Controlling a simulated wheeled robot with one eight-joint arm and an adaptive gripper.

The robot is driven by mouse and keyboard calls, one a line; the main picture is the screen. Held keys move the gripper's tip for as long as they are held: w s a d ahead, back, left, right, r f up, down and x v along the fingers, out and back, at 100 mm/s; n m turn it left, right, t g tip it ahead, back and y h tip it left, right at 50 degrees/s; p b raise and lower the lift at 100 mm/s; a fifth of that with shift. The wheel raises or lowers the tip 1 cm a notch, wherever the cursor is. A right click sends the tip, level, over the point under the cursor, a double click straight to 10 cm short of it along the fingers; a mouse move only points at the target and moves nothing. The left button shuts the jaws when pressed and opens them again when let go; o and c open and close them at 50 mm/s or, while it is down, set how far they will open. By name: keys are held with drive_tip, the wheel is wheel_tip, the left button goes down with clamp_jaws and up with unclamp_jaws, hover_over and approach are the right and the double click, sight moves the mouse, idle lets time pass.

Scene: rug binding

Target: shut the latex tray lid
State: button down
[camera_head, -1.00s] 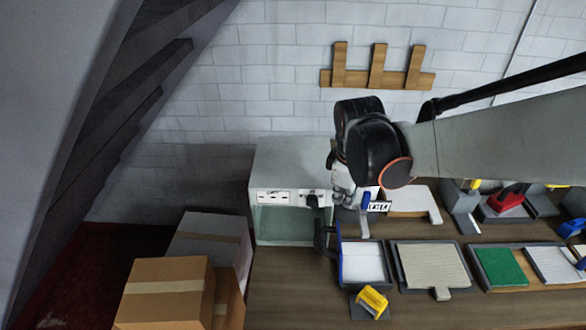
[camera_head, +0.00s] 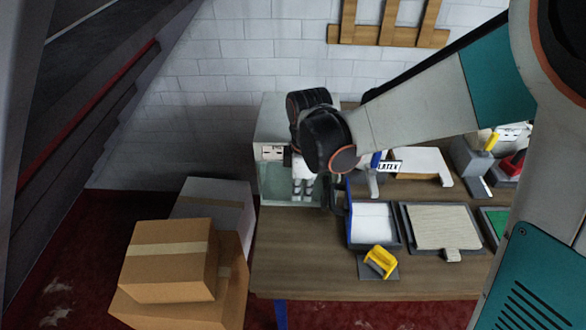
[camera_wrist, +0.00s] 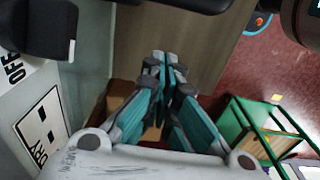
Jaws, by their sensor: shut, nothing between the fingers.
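The latex tray (camera_head: 371,238) sits on the bench with a white surface inside, below a LATEX label (camera_head: 390,167). What looks like its lid (camera_head: 349,212) stands upright along the tray's left side, a blue panel seen nearly edge-on, with a black handle (camera_head: 336,198) on its left. The tray appears open. My gripper (camera_head: 303,194) is left of the lid and handle, in front of the glass-fronted cabinet, apart from the lid. In the wrist view my gripper (camera_wrist: 165,60) is shut and empty, its fingertips together.
The grey cabinet (camera_head: 270,180) stands close behind my gripper. A yellow tool (camera_head: 380,261) lies in front of the tray, and a framed beige panel (camera_head: 440,226) is to its right. Cardboard boxes (camera_head: 170,262) are left of the bench. The bench's front left (camera_head: 300,265) is clear.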

sight(338, 211)
drive_tip(key=d, duration=0.2)
drive_tip(key=d+p, duration=0.1)
drive_tip(key=d, duration=0.1)
drive_tip(key=shift+f, duration=0.35)
